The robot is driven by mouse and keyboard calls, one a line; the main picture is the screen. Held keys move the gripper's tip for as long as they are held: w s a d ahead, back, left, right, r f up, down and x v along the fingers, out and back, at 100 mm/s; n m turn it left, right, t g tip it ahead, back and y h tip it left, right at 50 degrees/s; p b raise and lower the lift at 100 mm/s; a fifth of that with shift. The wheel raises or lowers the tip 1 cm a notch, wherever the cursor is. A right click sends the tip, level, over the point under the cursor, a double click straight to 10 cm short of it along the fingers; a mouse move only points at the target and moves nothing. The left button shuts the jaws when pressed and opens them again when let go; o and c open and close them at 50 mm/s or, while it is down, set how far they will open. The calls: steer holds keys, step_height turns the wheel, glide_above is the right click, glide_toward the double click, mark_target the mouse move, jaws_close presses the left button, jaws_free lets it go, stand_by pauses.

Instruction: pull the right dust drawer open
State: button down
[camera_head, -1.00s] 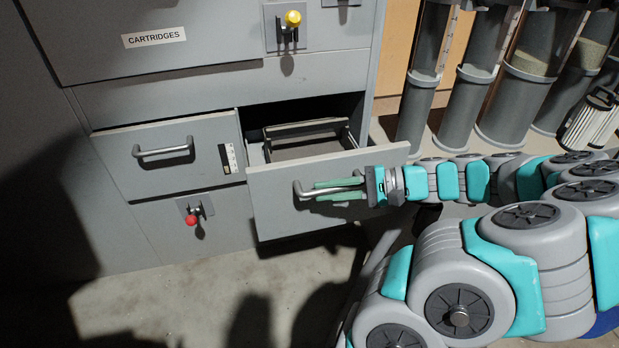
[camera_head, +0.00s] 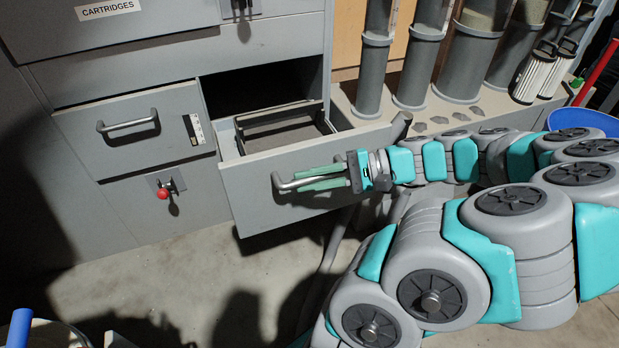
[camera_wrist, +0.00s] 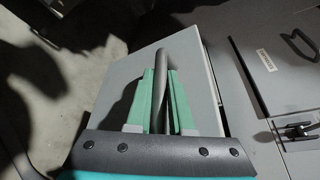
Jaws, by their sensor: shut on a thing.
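The right dust drawer (camera_head: 247,199) stands pulled out of the grey cabinet, with a dark gap behind it and a framed tray (camera_head: 272,118) inside. Its bar handle (camera_head: 280,183) is on the front face. My gripper (camera_head: 322,178) is shut on this handle, coming in from the right. In the wrist view the green fingers (camera_wrist: 164,102) lie on both sides of the dark handle bar (camera_wrist: 162,62), with the drawer front (camera_wrist: 203,82) behind it.
The left drawer (camera_head: 128,140) is shut beside it, with a red knob (camera_head: 163,194) below. Several grey cylinders (camera_head: 419,72) and a white pleated filter (camera_head: 533,78) stand at the back right. A blue tub (camera_head: 575,118) is at far right.

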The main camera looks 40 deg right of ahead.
steer(key=c, duration=0.8)
jaws_free()
steer(key=shift+d, duration=0.1)
steer(key=v, duration=0.7)
steer(key=shift+s+d+r, duration=0.1)
steer(key=shift+s+d, duration=0.15)
steer(key=shift+d, duration=0.05)
steer(key=shift+a, duration=0.1)
